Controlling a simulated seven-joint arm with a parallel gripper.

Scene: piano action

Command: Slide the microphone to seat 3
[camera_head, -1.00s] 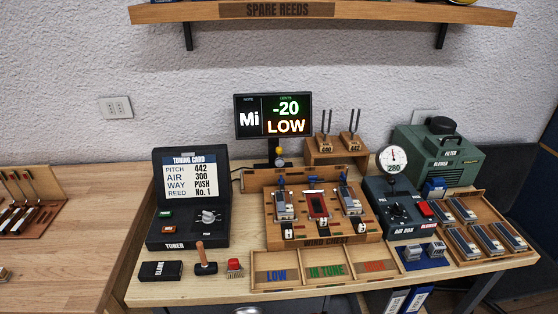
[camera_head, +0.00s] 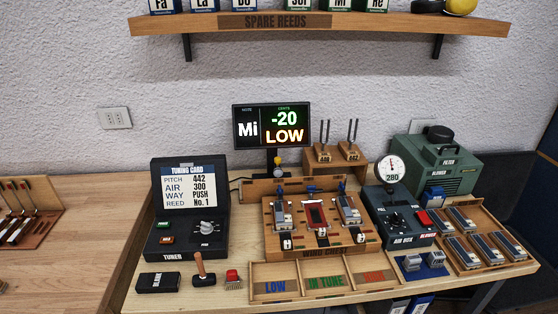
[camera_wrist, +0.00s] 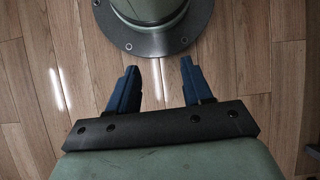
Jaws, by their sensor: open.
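What looks like the microphone (camera_head: 278,162), a small piece with a yellowish-grey head, stands behind the wind chest (camera_head: 340,250), in front of the display. Three seats lie side by side on the chest. Silver blocks sit at the left seat (camera_head: 283,217) and right seat (camera_head: 349,210), and a red-framed one at the middle seat (camera_head: 316,215). Seat numbers are too small to read. My gripper (camera_wrist: 158,68) is open and empty in the wrist view, above the wooden floor, away from the bench.
The display (camera_head: 271,127) reads Mi, -20, LOW. The tuner (camera_head: 185,237) stands left. The air box (camera_head: 398,218) with its gauge (camera_head: 392,170) stands right of the chest. A sorting tray (camera_head: 312,294) lies in front. The spare reeds shelf (camera_head: 400,25) hangs above.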

